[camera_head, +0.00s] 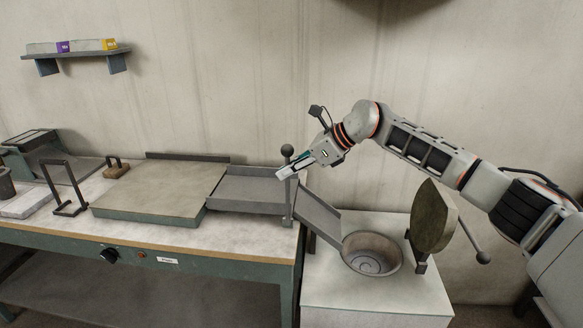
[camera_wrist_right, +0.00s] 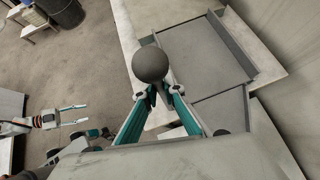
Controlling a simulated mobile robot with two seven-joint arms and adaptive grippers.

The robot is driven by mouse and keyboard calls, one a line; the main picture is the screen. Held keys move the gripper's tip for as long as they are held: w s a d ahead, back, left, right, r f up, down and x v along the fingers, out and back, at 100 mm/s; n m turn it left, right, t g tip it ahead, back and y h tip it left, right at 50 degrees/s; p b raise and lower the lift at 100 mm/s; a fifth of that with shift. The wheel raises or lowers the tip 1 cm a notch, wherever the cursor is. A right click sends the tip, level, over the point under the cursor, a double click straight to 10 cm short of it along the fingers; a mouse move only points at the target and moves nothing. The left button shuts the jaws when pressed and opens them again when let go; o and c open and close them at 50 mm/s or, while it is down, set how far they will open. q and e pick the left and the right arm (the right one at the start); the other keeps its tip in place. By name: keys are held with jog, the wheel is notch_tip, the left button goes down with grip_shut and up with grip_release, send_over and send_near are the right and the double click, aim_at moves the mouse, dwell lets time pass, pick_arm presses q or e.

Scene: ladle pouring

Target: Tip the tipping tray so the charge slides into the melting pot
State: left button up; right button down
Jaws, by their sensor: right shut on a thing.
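The grey tipping tray (camera_head: 243,191) lies flat at the right end of the bench, with no separate charge discernible in it. It also shows in the right wrist view (camera_wrist_right: 187,55). A lever with a dark ball knob (camera_head: 287,150) stands upright at its right end. My right gripper (camera_head: 284,173) is shut on the lever just below the knob (camera_wrist_right: 150,64). A sloping chute (camera_head: 319,217) leads from the tray end to the round melting pot (camera_head: 382,247) on the white stand. My left gripper (camera_wrist_right: 76,114) is open and empty at the left of the right wrist view.
A raised round lid (camera_head: 431,218) with a rod handle stands just right of the pot. A flat plate (camera_head: 160,190) lies left of the tray, near a black handle frame (camera_head: 66,187). A wall shelf (camera_head: 75,53) hangs at upper left.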

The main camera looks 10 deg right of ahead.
jog(key=c, duration=2.1)
grip_release()
jog(key=shift+w+a, duration=0.1)
jog(key=shift+a, duration=0.15)
jog(key=shift+c, duration=0.2)
jog(key=v, duration=1.2)
